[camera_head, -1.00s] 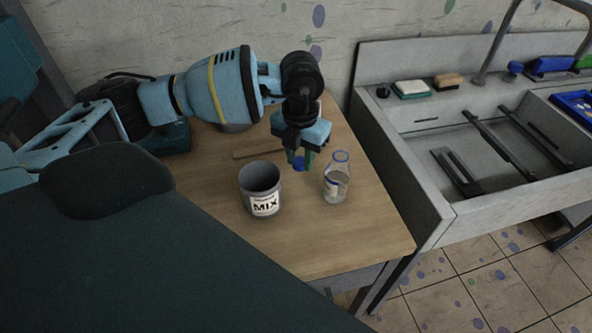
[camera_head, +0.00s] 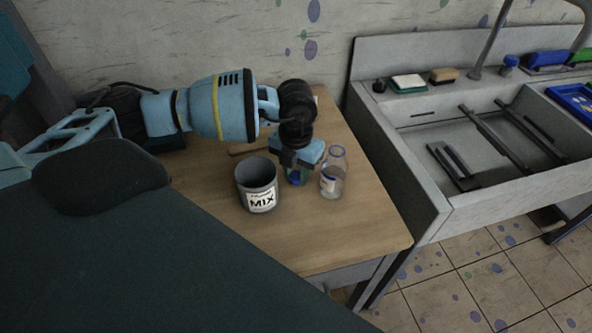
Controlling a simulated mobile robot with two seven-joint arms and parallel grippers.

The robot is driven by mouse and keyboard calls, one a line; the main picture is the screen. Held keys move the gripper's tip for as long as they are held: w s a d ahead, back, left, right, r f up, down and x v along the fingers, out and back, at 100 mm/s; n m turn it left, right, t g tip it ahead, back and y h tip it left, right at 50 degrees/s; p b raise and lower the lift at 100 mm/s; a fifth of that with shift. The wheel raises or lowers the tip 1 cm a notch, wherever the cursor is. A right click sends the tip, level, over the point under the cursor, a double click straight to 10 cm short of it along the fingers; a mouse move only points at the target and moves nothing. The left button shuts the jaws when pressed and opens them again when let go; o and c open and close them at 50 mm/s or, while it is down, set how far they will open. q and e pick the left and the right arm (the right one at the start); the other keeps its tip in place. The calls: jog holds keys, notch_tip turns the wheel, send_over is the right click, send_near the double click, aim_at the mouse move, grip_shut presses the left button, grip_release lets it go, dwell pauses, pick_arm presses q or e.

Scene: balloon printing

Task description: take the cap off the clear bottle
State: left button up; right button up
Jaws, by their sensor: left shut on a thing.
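The clear bottle (camera_head: 333,178) stands upright on the wooden table, with an open mouth ringed in blue and a label low on its side. My left gripper (camera_head: 296,178) points down between the MIX can and the bottle, just left of the bottle. It is shut on the blue cap (camera_head: 295,179), which is apart from the bottle and low near the table top. Whether the cap touches the table I cannot tell. My right gripper does not show.
A grey can (camera_head: 257,186) labelled MIX stands open just left of the gripper. A wooden stick lies behind it. The table (camera_head: 330,240) is clear at the front. A grey sink (camera_head: 450,165) with bars, sponges and brushes stands to the right.

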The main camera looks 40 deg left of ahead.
aim_at(296, 176)
pick_arm(q)
jog(key=shift+f, duration=0.15)
jog(key=o, duration=1.1)
notch_tip(296, 176, up, 12)
jog(key=shift+r, duration=0.15)
